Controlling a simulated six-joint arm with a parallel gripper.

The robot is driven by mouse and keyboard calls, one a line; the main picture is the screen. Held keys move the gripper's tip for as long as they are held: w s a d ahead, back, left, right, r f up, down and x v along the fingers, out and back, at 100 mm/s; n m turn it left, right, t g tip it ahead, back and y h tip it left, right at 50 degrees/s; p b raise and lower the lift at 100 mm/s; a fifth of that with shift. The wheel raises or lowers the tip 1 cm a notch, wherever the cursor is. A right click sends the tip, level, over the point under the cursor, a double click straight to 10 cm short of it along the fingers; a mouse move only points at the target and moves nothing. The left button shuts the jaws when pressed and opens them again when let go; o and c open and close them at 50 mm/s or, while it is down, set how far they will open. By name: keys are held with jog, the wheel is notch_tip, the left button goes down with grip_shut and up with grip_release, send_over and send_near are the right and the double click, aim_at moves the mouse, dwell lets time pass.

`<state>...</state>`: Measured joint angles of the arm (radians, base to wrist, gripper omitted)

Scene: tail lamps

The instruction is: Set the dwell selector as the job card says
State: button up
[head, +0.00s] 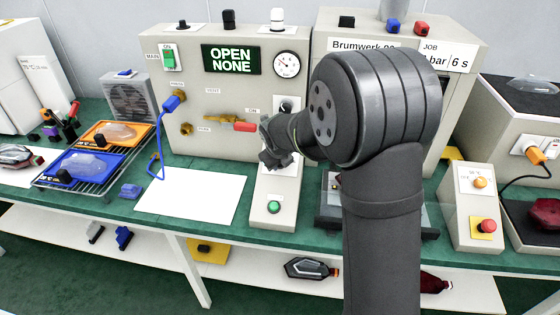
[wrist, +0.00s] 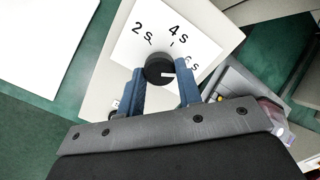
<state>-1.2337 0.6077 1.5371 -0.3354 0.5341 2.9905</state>
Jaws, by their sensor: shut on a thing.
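The dwell selector is a black round knob (wrist: 158,68) on a white dial plate (wrist: 200,30) marked 2 s, 4 s and 6 s. Its white pointer mark points to the right in the wrist view, roughly toward the 6 s mark. My gripper (wrist: 162,88) has its two blue fingers on either side of the knob, shut on it. In the head view my gripper (head: 275,150) is over the sloped selector box (head: 263,226), hiding the knob. The job card (head: 455,58) on the right cabinet is partly covered by my arm; "JOB", "bar" and "6 s" are readable.
A green button (head: 273,207) is low on the selector box. The display (head: 231,60) reads "OPEN NONE". A white sheet (head: 192,197) lies to the left. A red-button box (head: 475,215) stands to the right. A blue hose (head: 160,140) hangs from the main cabinet.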

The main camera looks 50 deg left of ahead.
dwell(0.3)
jog(key=o, duration=1)
jog(key=v, duration=1.7)
jog(key=shift+s+d+r, duration=0.1)
jog(key=shift+s+r, duration=0.1)
jog(key=x, duration=1.7)
jog(key=shift+w+f, duration=0.2)
jog(key=shift+r, duration=0.1)
